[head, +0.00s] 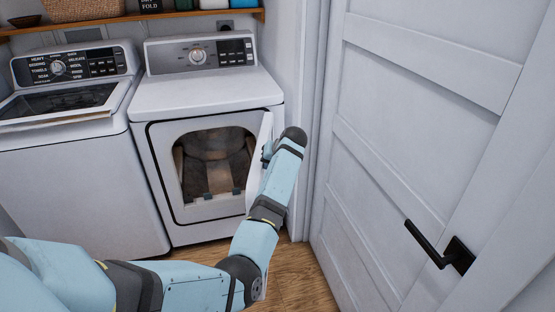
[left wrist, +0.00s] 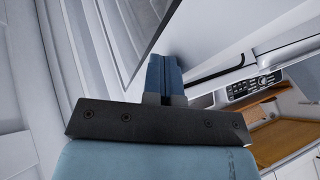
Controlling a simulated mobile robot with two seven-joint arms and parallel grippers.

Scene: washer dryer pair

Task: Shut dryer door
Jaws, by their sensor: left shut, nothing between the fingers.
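The white dryer (head: 207,95) stands in the middle of the head view, its drum opening uncovered. The dryer door (head: 261,155) stands open on the right side of the opening and shows nearly edge-on. My left arm reaches across the front to the door's right, outer side. My left gripper (head: 267,151) is at the door's upper part, partly hidden behind my wrist. In the left wrist view, the gripper's blue fingers (left wrist: 163,75) are together and empty, close to a white panel (left wrist: 230,25). I cannot tell whether they touch it. My right gripper is out of view.
A top-loading washer (head: 75,150) stands left of the dryer. A white room door (head: 400,140) with a black lever handle (head: 440,247) stands close on the right, leaving little room beside my arm. A wooden shelf (head: 180,14) runs above the machines. Wood floor (head: 300,275) shows below.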

